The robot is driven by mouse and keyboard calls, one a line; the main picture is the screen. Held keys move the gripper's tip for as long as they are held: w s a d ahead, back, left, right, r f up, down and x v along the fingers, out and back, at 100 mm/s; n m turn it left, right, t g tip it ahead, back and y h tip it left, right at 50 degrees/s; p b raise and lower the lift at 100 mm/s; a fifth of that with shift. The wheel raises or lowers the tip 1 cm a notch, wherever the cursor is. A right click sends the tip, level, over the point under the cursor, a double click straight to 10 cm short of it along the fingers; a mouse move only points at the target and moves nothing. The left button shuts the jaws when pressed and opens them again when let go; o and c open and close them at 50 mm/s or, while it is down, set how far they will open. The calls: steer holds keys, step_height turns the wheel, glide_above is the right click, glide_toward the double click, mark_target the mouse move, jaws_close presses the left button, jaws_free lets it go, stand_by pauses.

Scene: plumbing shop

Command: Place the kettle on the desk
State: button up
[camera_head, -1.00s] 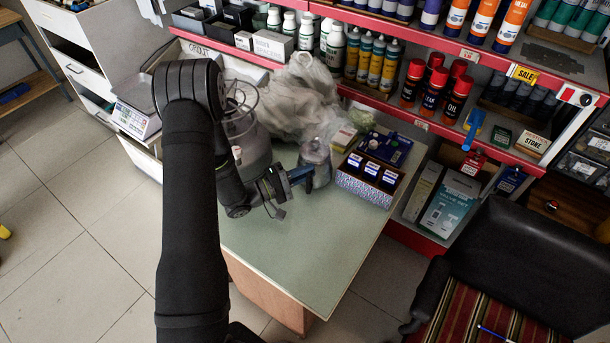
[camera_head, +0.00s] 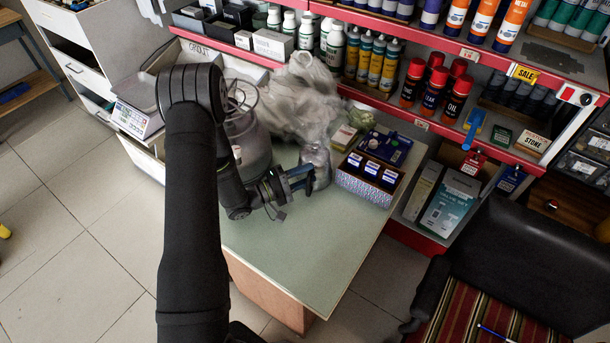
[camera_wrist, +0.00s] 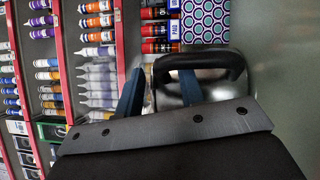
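The kettle (camera_head: 317,158) is a shiny grey metal vessel standing on the pale green desk (camera_head: 295,247), near its back, left of a patterned box. In the wrist view its black arched handle (camera_wrist: 207,61) shows with part of the metal body (camera_wrist: 207,86) below it. My gripper (camera_head: 304,177) is at the kettle's near left side. In the wrist view my gripper's (camera_wrist: 160,80) two blue fingers are spread apart. One end of the handle lies between them, with gaps visible, so it does not look clamped. Part of the kettle is hidden by the fingers.
The patterned box (camera_head: 366,190) stands close right of the kettle. A grey canister (camera_head: 247,145) and crumpled plastic bag (camera_head: 300,100) are behind and left. Red-edged shelves (camera_head: 440,130) with bottles bound the back. The desk's front is clear. A chair (camera_head: 525,270) stands at right.

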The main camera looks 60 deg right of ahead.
steer(key=v, duration=1.2)
steer(key=shift+d, duration=0.1)
steer(key=x, duration=1.2)
steer(key=shift+f, duration=0.15)
steer(key=v, duration=1.2)
steer(key=shift+x, duration=1)
